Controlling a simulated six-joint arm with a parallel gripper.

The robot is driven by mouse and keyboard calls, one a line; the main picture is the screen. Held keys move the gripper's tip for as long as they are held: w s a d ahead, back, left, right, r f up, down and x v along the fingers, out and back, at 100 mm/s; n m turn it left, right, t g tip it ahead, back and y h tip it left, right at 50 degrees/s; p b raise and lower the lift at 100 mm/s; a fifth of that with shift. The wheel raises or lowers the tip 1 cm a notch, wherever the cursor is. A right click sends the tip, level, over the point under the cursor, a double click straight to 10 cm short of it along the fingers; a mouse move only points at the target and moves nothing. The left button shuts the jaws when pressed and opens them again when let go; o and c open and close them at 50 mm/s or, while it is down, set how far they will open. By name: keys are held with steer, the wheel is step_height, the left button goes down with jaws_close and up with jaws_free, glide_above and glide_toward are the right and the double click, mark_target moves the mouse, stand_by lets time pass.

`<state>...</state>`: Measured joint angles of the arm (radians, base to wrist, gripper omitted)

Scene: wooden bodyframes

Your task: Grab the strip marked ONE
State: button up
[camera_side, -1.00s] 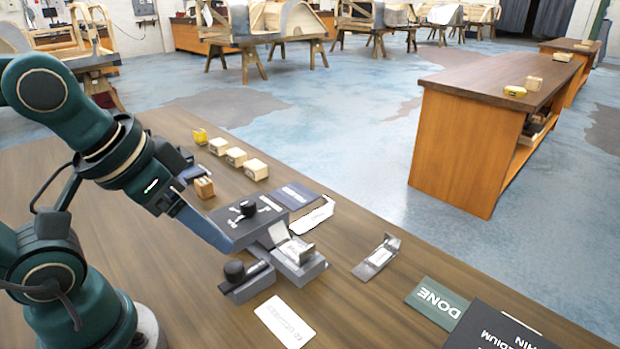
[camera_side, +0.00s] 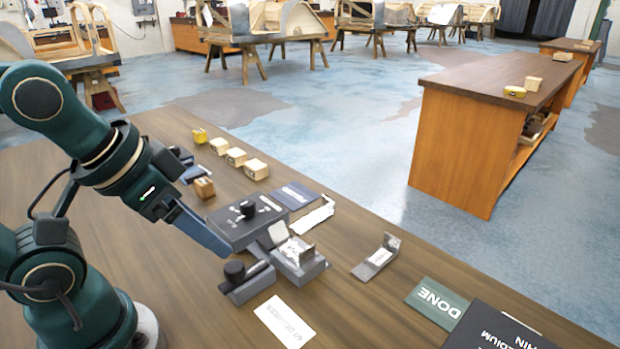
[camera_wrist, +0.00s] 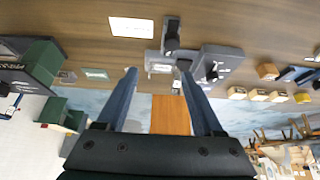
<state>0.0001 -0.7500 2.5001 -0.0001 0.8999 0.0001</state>
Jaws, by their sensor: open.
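A bent metal strip (camera_side: 378,256) with a pale label lies on the wooden table, right of the grey fixture. A second metal piece (camera_side: 297,250) with a small label sits on the grey fixture (camera_side: 300,270). A pale strip-like piece (camera_side: 313,217) lies behind the fixture. I cannot read ONE on any of them. My gripper (camera_side: 215,240) is in front of the dark control box (camera_side: 247,222), left of the fixture. In the wrist view my gripper (camera_wrist: 157,72) shows two fingers apart with nothing between them; the fixture (camera_wrist: 160,67) is beyond the fingertips.
A white card (camera_side: 285,322) lies in front of the fixture. A black-knobbed block (camera_side: 247,281) stands close to my fingers. Several wooden blocks (camera_side: 236,157) line the back left. A green DONE sign (camera_side: 436,303) is at right. The table between the fixture and the sign is mostly clear.

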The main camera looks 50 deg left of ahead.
stand_by(0.4)
steer(key=shift+o, duration=0.9)
steer(key=shift+s, duration=0.1)
